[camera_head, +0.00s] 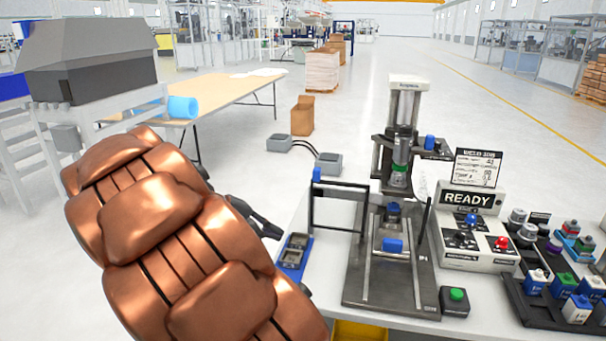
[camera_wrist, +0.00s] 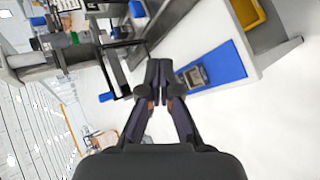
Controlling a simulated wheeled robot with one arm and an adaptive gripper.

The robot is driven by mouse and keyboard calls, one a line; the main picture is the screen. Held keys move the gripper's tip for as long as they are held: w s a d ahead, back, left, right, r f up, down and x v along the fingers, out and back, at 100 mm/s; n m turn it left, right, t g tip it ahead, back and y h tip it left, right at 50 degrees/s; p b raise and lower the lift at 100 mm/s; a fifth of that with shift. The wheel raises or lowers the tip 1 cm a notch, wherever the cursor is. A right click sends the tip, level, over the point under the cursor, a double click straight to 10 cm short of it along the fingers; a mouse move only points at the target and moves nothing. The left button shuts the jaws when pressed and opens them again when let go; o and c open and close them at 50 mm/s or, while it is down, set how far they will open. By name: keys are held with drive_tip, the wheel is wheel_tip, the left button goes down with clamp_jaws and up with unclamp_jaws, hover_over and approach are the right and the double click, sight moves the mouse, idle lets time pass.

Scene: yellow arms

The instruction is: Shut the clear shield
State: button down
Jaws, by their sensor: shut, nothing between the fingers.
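The clear shield (camera_head: 312,206) is a see-through panel in a black frame. It stands upright and swung out to the left of the press (camera_head: 399,150), leaving the press front uncovered. A dark frame (camera_wrist: 104,72), seemingly the shield's, shows in the wrist view left of my fingertips. My gripper (camera_head: 272,231) is left of the shield in the head view, mostly hidden behind my copper arm. In the wrist view my gripper (camera_wrist: 158,68) has its fingers together with nothing between them. I cannot tell whether it touches the frame.
A blue tray (camera_head: 290,270) with grey parts lies on the white table below the shield. A control box (camera_head: 467,232) reading READY, a green button (camera_head: 456,300) and a dark rack (camera_head: 541,319) of blocks stand right of the press.

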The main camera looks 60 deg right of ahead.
drive_tip(key=w+d+g+h, duration=0.2)
drive_tip(key=w+d+h, duration=0.6)
drive_tip(key=w+d, duration=0.9)
drive_tip(key=s+a+p+x, duration=0.1)
drive_tip(key=p+x, duration=0.3)
drive_tip(key=x, duration=0.7)
drive_tip(key=shift+s+d+p, duration=0.3)
drive_tip(key=shift+s+p, duration=0.05)
drive_tip(key=shift+s, duration=0.4)
drive_tip(key=shift+s+f, duration=0.1)
drive_tip(key=shift+s, duration=0.05)
